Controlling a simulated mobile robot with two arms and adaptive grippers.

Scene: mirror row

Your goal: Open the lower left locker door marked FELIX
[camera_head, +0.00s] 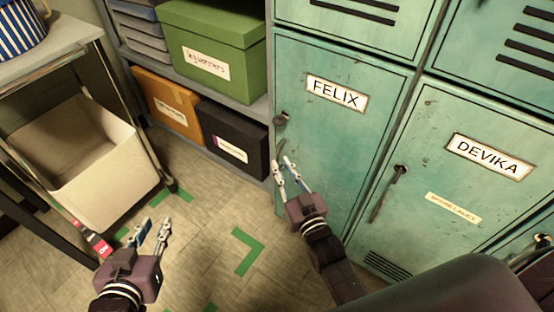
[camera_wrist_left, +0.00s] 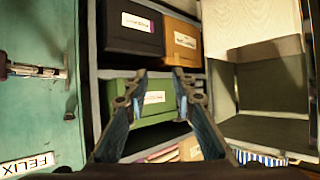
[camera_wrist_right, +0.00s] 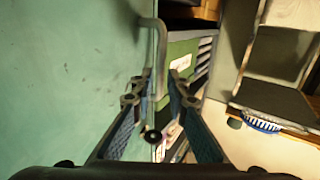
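The teal locker door marked FELIX (camera_head: 322,150) looks closed in the head view. Its name plate (camera_head: 337,94) sits near its top. My right gripper (camera_head: 282,162) is at the handle, fingers partly apart, with the bar seemingly between the fingertips (camera_wrist_right: 160,75). Whether they touch it I cannot tell. My left gripper (camera_head: 151,227) is open and empty above the floor, left of the lockers. The left wrist view shows the FELIX plate (camera_wrist_left: 27,165) upside down.
The DEVIKA locker (camera_head: 440,190) with its own handle (camera_head: 400,171) stands right of FELIX. A shelf left of it holds a green box (camera_head: 212,45), an orange box (camera_head: 165,105) and a dark box (camera_head: 228,140). A pale bin (camera_head: 110,165) stands left.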

